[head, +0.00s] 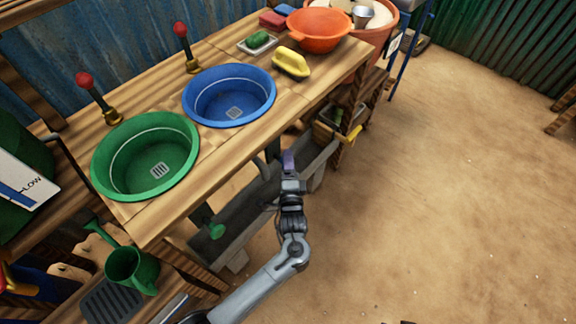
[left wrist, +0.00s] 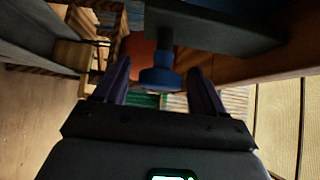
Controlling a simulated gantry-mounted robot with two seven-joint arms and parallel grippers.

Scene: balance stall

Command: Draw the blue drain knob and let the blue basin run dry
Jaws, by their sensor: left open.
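The blue basin (head: 247,112) is set into the wooden counter. Its drain grate shows at the bottom, and I cannot tell whether there is water in it. The blue drain knob (left wrist: 160,78) shows in the left wrist view, on a dark stem under a dark bar. It is hidden in the head view. My left gripper (head: 288,158) is at the counter's front side, below its top. In the left wrist view its open purple fingers (left wrist: 158,80) stand on either side of the knob, with a gap on each side.
A green basin (head: 112,180) sits left of the blue one, with a green knob (head: 216,231) below the counter. A grey trough (head: 240,212) runs beneath. A yellow brush (head: 291,62) and an orange bowl (head: 318,42) are on the counter. The sandy floor at right is clear.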

